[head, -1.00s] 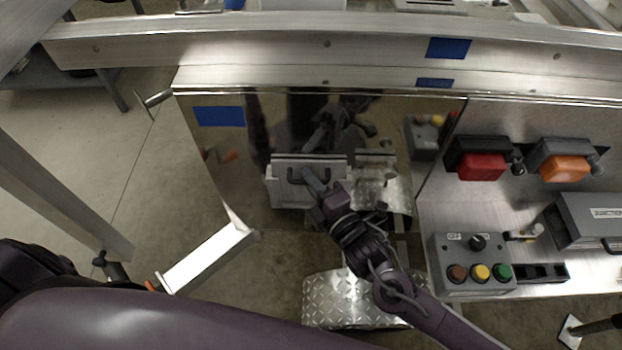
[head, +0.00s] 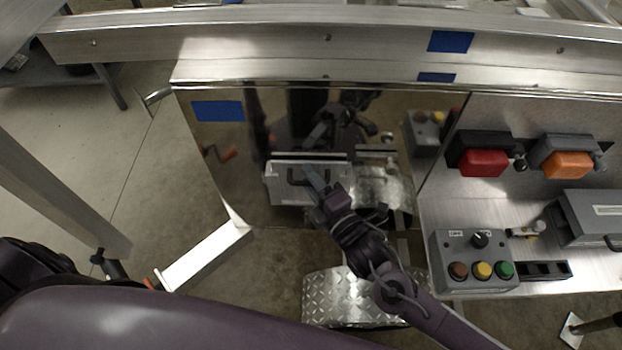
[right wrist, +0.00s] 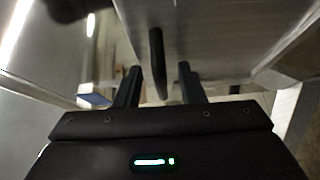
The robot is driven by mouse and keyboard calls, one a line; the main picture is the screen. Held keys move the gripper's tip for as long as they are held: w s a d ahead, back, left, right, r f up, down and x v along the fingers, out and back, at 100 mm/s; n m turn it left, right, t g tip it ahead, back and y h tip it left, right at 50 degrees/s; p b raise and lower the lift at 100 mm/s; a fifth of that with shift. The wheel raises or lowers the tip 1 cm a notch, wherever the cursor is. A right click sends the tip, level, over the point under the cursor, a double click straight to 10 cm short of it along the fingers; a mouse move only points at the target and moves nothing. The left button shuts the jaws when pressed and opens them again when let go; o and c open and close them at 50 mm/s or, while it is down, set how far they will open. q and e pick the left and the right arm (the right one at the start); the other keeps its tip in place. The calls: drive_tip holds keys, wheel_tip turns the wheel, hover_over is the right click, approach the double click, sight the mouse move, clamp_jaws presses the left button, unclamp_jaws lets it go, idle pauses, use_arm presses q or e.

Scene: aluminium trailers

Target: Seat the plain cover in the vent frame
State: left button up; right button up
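The plain cover (head: 281,192) is a light grey rectangular plate with a dark bar handle (head: 292,178), against the polished panel in the head view. The vent frame is largely hidden behind it, and I cannot tell how deep the cover sits. My right gripper (head: 314,178) is at the handle. In the right wrist view, the handle (right wrist: 157,55) stands between the parted fingers (right wrist: 160,85) with a gap on both sides. The cover's face (right wrist: 210,35) lies just ahead of the fingertips. My left gripper is not in view.
Right of the polished panel are a red switch (head: 482,161), an orange switch (head: 567,163), a button box (head: 472,262) and a junction box (head: 590,225). A metal rail (head: 270,43) runs above. A tread plate fender (head: 340,297) is below.

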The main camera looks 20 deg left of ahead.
drive_tip(key=v, duration=0.7)
drive_tip(key=shift+s+d+b, duration=0.15)
drive_tip(key=shift+d+b, duration=0.1)
drive_tip(key=shift+b, duration=0.05)
